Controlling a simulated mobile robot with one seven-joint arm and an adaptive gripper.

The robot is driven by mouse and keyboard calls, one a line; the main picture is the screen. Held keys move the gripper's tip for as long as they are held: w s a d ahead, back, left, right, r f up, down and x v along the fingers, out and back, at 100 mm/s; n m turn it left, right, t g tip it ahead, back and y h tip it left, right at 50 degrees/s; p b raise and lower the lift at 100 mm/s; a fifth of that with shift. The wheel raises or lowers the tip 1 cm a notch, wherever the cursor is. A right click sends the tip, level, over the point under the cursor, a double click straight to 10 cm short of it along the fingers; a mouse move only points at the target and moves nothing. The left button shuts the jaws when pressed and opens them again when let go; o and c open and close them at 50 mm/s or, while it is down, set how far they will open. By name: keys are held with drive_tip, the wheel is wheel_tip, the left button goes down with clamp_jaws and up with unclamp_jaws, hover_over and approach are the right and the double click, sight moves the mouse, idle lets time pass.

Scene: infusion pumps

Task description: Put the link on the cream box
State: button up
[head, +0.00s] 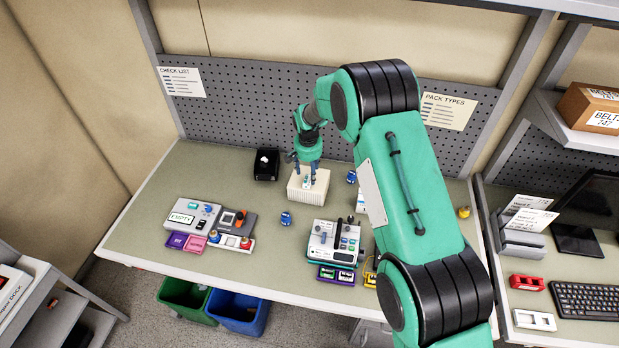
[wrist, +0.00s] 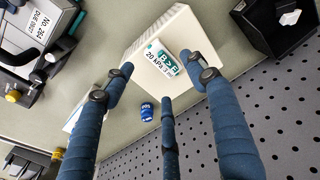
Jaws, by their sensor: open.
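The cream box (head: 294,191) stands on the bench under my gripper, and its ribbed pale side shows in the wrist view (wrist: 190,28). A small white and teal labelled piece, which I take to be the link (wrist: 162,62), lies on top of the box. It also shows in the head view (head: 307,182). My gripper (head: 306,164) is just above the box. Its blue fingers (wrist: 158,70) are spread apart on either side of the link, with nothing held between them. Whether a finger touches the link or the box cannot be told.
A black bin (head: 266,165) stands left of the box. Small blue caps sit at the front left (head: 286,218) and right (head: 351,176) of it. A pump device (head: 334,243) is nearer the front edge, and another pump (head: 192,215) is at the left.

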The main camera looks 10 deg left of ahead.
sight(309, 184)
wheel_tip(309, 184, up, 7)
drive_tip(key=shift+s+f+b, duration=0.15)
drive_tip(key=shift+s+b, duration=0.2)
drive_tip(key=shift+s, duration=0.1)
idle(0.7)
drive_tip(key=s+d+r+t, duration=0.1)
drive_tip(key=s+d+r, duration=0.4)
drive_tip(key=d+r, duration=0.4)
drive_tip(key=s+d+r, duration=0.5)
drive_tip(key=d+r, duration=0.1)
drive_tip(key=r, duration=0.6)
drive_tip(key=s+d+r+t, duration=0.1)
drive_tip(key=s+d+r, duration=0.5)
drive_tip(key=d+r, duration=0.3)
drive_tip(key=s+d+r+t, duration=0.1)
drive_tip(key=s+d+r, duration=0.35)
drive_tip(key=s, duration=0.35)
drive_tip(key=s+d+r, duration=0.4)
drive_tip(key=s+d, duration=0.1)
drive_tip(key=s, duration=0.3)
drive_tip(key=s+d+f, duration=0.1)
drive_tip(key=s+d, duration=0.1)
drive_tip(key=s, duration=0.6)
drive_tip(key=s+d+f+t, duration=0.1)
drive_tip(key=s+d, duration=0.2)
drive_tip(key=s, duration=0.5)
drive_tip(key=shift+s+f, duration=0.15)
drive_tip(key=shift+s, duration=0.25)
